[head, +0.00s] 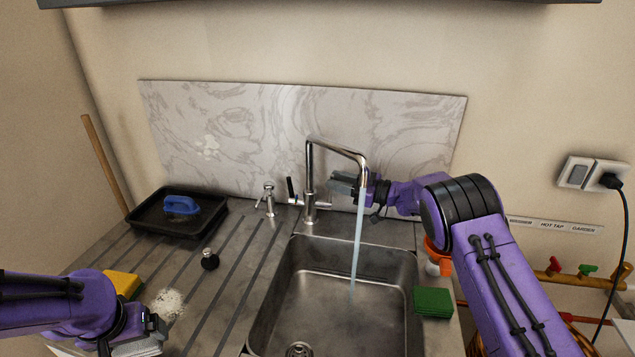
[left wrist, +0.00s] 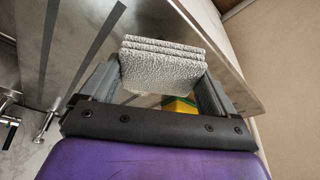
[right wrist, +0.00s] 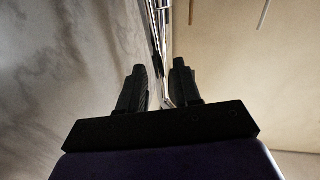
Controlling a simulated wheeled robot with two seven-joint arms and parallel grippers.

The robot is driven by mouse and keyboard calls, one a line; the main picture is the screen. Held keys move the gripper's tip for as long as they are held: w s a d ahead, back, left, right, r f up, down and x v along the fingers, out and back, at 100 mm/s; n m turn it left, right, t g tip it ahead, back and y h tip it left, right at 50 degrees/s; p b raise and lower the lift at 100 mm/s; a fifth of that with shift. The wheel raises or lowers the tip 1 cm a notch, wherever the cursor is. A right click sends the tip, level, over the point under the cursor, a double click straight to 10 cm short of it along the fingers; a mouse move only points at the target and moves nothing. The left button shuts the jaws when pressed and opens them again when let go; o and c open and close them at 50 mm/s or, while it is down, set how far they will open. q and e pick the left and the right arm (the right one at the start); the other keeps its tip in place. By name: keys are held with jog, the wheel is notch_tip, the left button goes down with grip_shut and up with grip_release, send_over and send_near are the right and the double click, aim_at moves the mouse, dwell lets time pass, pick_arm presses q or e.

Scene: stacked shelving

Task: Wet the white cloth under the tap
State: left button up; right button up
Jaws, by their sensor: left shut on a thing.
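The white cloth (left wrist: 162,65) is folded in several layers and lies between the fingers of my left gripper (left wrist: 160,85), which is shut on it. In the head view my left gripper (head: 140,345) is low at the left over the counter, away from the sink. The tap (head: 335,150) is a chrome spout, and a stream of water (head: 357,240) falls from it into the sink (head: 325,290). My right gripper (head: 345,184) is behind the spout, near the tap's lever (head: 292,190). In the right wrist view its fingers (right wrist: 157,88) stand apart, with thin metal visible between them.
A black tray (head: 150,220) with a blue brush (head: 181,205) stands at the back left. A yellow sponge (head: 122,283), a rough white patch (head: 168,302) and a small black-based item (head: 210,259) are on the counter. Green pads (head: 433,302) lie right of the sink.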

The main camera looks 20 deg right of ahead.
pick_arm(q)
notch_tip(320, 180, down, 4)
jog(key=b, duration=0.3)
jog(key=shift+d+r, duration=0.1)
jog(key=shift+r, duration=0.15)
pick_arm(e)
jog(key=v, duration=1)
